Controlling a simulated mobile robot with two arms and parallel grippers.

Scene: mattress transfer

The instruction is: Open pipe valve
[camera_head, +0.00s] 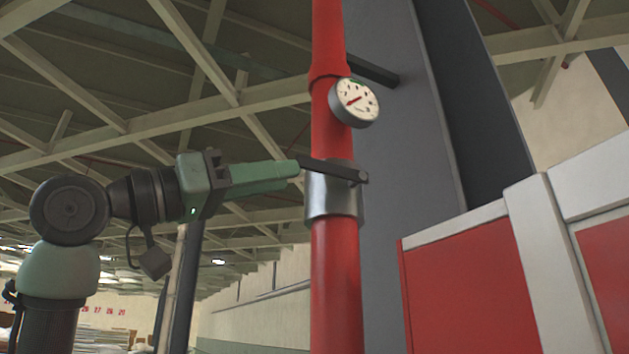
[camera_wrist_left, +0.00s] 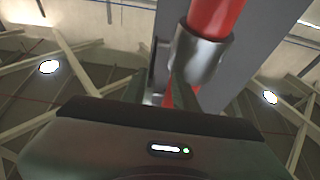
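A red vertical pipe (camera_head: 335,262) runs up the middle of the head view. A grey metal valve collar (camera_head: 332,198) wraps around it, with a dark flat handle (camera_head: 335,171) across its upper part. My left gripper (camera_head: 295,169) comes in from the left, its green fingertips at the handle's left end. The left wrist view shows the collar (camera_wrist_left: 197,56), the pipe (camera_wrist_left: 215,14) and the gripper's two fingers (camera_wrist_left: 162,90) with a gap between them. Whether they clamp the handle is unclear. My right gripper is not in view.
A round pressure gauge (camera_head: 355,102) is on the pipe above the handle. A large grey column (camera_head: 385,200) stands close behind the pipe. A red and white panel (camera_head: 470,280) fills the lower right. The left side around my arm looks open.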

